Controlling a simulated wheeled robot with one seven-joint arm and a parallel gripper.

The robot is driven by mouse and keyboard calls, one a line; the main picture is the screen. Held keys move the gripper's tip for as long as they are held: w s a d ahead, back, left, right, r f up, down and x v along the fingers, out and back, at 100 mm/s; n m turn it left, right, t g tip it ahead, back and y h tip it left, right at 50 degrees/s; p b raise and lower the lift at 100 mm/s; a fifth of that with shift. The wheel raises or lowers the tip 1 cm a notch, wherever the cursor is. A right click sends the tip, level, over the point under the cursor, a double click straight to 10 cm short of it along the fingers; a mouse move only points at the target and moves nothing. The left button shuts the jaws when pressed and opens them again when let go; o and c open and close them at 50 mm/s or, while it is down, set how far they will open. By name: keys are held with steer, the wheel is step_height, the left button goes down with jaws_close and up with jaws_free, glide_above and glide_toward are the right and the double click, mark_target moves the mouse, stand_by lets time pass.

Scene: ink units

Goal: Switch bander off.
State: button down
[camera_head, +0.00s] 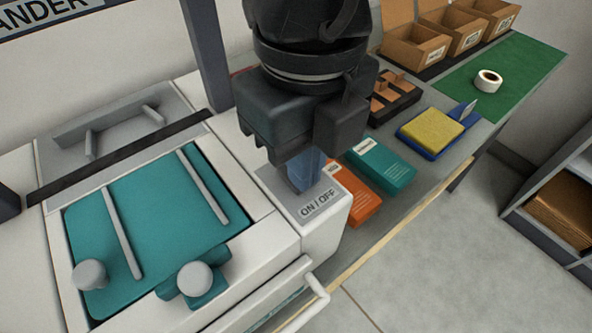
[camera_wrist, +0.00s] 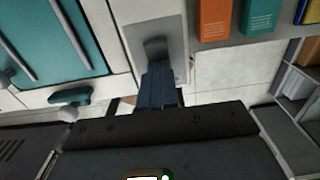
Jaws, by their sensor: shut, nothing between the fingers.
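The bander (camera_head: 255,235) is a white machine with a teal bed, at the left of the head view; part of its "ANDER" sign shows at the top left. Its ON/OFF panel (camera_head: 318,205) is a grey plate on the right front corner. My gripper (camera_head: 304,185) points down over this panel, with its blue-grey fingers together and empty. The fingers hide the switch in the head view. In the wrist view the fingertips (camera_wrist: 157,68) reach over the grey panel (camera_wrist: 172,22), and a dark grey shape (camera_wrist: 155,46), perhaps the switch, shows just beyond them. I cannot tell whether they touch.
Right of the panel lie an orange box (camera_head: 352,192) and a teal box (camera_head: 381,165) on the bench. Further back are a yellow sponge (camera_head: 430,129) in a blue tray, a tape roll (camera_head: 488,81) on a green mat (camera_head: 525,65), and cardboard bins (camera_head: 415,50). Two knobs stand on the bander's front.

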steer(key=shift+r+p, duration=1.15)
steer(key=shift+r, duration=2)
